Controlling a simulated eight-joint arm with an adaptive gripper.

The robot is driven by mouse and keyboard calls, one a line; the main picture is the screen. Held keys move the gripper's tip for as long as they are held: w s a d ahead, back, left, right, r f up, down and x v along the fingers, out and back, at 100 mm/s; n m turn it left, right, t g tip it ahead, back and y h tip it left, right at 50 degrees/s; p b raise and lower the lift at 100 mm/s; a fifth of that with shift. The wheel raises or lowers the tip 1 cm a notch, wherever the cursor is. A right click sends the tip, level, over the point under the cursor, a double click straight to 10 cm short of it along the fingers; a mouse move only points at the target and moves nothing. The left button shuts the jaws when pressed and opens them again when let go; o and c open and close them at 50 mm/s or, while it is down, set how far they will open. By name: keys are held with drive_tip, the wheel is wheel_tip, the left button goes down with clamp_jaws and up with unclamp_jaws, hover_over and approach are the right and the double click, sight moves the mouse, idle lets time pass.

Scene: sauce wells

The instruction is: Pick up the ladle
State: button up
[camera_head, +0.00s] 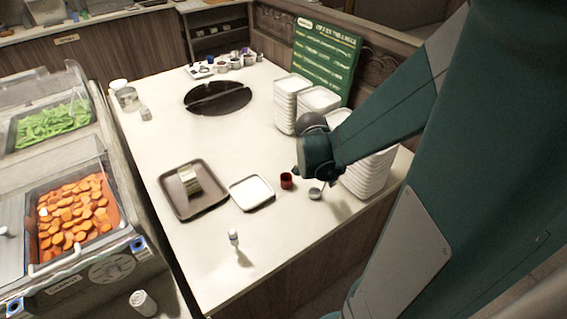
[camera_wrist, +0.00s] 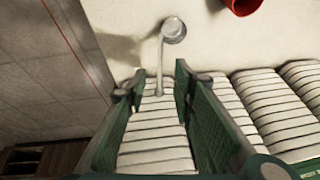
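The ladle is a small metal one. In the wrist view its round bowl (camera_wrist: 173,30) is at the top and its thin handle runs down between my fingertips. In the head view its bowl (camera_head: 315,193) is on the counter, just below my wrist, and most of the handle is hidden. My gripper (camera_wrist: 155,82) is open, with one green finger on each side of the handle's end and gaps between. I cannot tell how far the fingers are above or below the handle.
A red cup (camera_head: 286,181) stands left of the ladle and also shows in the wrist view (camera_wrist: 242,4). Stacks of white plates (camera_head: 368,178) stand close by my gripper. A white tray (camera_head: 252,193) and a brown tray (camera_head: 211,209) lie left. The front counter is mostly clear.

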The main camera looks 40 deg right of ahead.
drive_tip(key=shift+f, duration=0.1)
idle(0.5)
clamp_jaws()
drive_tip(key=shift+r+p, duration=1.1)
drive_tip(key=shift+r, duration=3.95)
